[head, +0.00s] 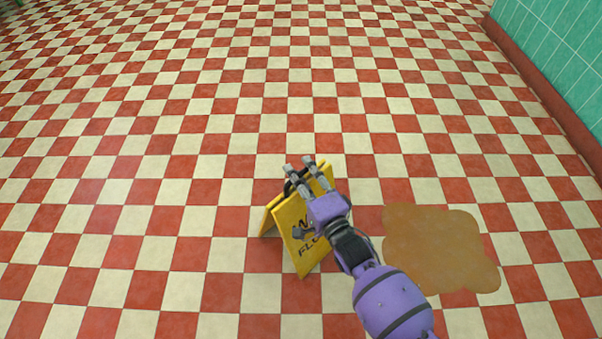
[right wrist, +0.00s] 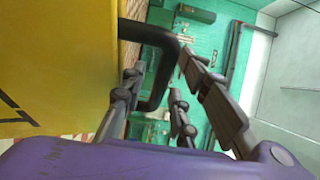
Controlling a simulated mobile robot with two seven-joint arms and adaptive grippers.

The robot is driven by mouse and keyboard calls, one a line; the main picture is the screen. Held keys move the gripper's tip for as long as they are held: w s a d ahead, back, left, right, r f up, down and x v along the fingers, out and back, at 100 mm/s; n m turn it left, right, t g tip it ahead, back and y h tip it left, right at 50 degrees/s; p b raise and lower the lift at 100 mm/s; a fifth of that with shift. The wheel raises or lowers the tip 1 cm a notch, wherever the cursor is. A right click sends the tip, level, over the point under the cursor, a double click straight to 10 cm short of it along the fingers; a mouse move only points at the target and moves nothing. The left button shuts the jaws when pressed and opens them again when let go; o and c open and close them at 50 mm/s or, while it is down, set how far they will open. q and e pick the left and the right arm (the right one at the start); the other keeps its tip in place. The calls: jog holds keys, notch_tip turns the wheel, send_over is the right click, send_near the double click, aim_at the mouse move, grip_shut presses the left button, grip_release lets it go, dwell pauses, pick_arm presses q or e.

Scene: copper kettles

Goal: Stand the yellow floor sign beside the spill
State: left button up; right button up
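The yellow floor sign (head: 284,228) with black lettering stands upright with its two panels spread, on the checkered floor. It is left of the brown spill (head: 440,250), with a strip of tiles between them. My right gripper (head: 304,170) is over the sign's top edge, its fingers spread apart. In the right wrist view, the gripper (right wrist: 160,72) has fingers on both sides of the sign's black handle (right wrist: 158,38), with a gap on the right side. The sign's yellow panel (right wrist: 55,60) fills the left of that view. My left gripper is not in view.
The red and cream checkered floor (head: 120,150) is clear to the left and behind the sign. A teal tiled wall (head: 565,35) with a red base runs along the upper right. My purple right arm hides part of the floor between sign and spill.

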jog(key=shift+r, duration=0.2)
jog(key=p+v, duration=0.3)
jog(key=v, duration=0.9)
jog(key=shift+p, duration=0.35)
jog(key=shift+f, duration=0.1)
